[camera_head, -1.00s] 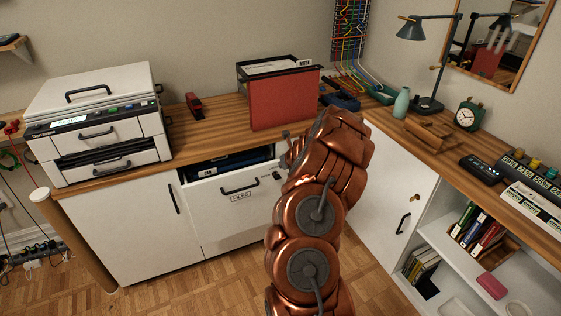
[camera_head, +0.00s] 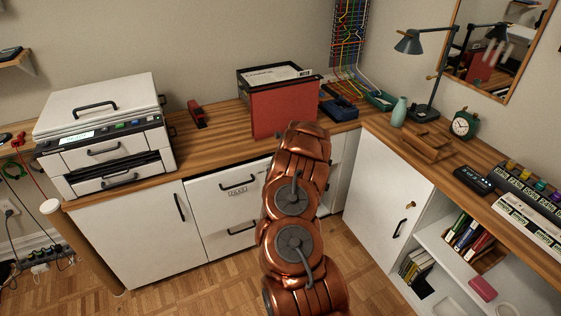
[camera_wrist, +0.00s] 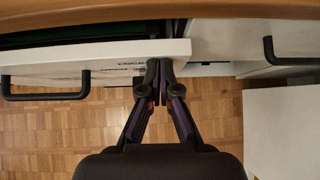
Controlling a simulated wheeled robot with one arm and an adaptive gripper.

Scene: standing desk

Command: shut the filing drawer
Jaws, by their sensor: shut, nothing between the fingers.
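The white filing drawer (camera_head: 212,197) with its FILES label and black handle is under the desk, left of my arm in the head view. In the wrist view the drawer front (camera_wrist: 110,55) stands a little out from under the desk edge. A narrow dark gap with files shows behind it. My gripper (camera_wrist: 160,68) is shut and empty, with its fingertips at the right end of the drawer front, seemingly touching it. In the head view my arm hides the gripper and the drawer's right end.
A red file box (camera_head: 282,110) stands on the wooden desk above the drawer, and a white printer (camera_head: 100,135) stands to the left. A white cabinet door (camera_head: 385,195) is on the right. Parquet floor is clear in front of the drawer.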

